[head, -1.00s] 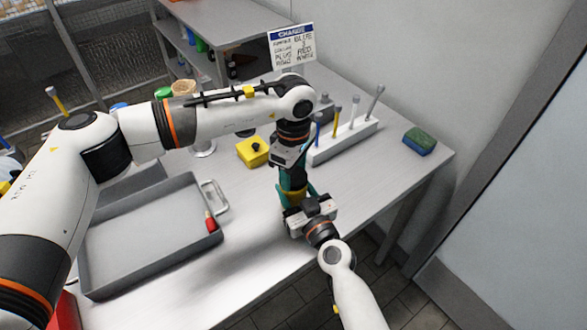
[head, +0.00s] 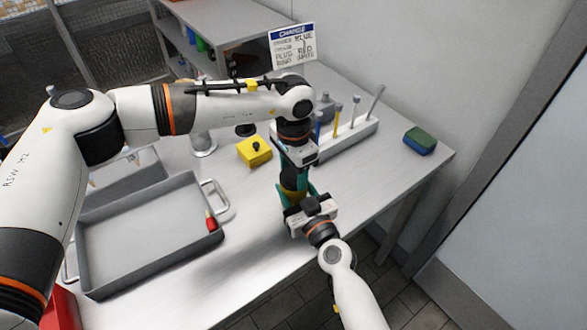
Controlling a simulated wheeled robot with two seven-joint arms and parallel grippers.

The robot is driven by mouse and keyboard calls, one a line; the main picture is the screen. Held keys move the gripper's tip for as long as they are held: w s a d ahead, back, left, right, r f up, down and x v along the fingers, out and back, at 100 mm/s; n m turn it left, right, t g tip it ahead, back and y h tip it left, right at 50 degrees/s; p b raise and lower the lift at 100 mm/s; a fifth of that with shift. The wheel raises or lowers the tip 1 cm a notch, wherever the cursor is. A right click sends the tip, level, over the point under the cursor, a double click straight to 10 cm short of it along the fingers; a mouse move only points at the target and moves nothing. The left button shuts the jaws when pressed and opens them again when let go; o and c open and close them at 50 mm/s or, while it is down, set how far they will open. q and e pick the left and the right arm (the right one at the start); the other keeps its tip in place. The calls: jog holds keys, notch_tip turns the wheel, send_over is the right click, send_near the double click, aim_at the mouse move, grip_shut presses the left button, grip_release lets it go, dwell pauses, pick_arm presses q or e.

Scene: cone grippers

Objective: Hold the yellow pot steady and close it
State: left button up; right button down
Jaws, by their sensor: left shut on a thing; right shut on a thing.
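The yellow pot (head: 292,197) shows only as a small patch between my two grippers, over the table's front right part. My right gripper (head: 302,195) comes from the front and is shut on the pot, with teal fingers at its sides. My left gripper (head: 291,172) points down from above and is shut on a small dark thing just over the pot, seemingly its lid. The fingers and wrist hide most of it. I cannot tell whether lid and pot touch.
A yellow block with a black knob (head: 255,151) stands left of my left gripper. Behind is a white rack (head: 345,139) with several upright sticks. A grey tray (head: 150,238) fills the table's left. A green-blue sponge (head: 420,140) lies at the right.

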jog(key=shift+f, duration=0.1)
pick_arm(q)
jog(key=o, duration=0.9)
jog(key=shift+o, duration=0.2)
jog(key=shift+r, duration=0.1)
jog(key=shift+r, duration=2.15)
jog(key=shift+c, duration=0.4)
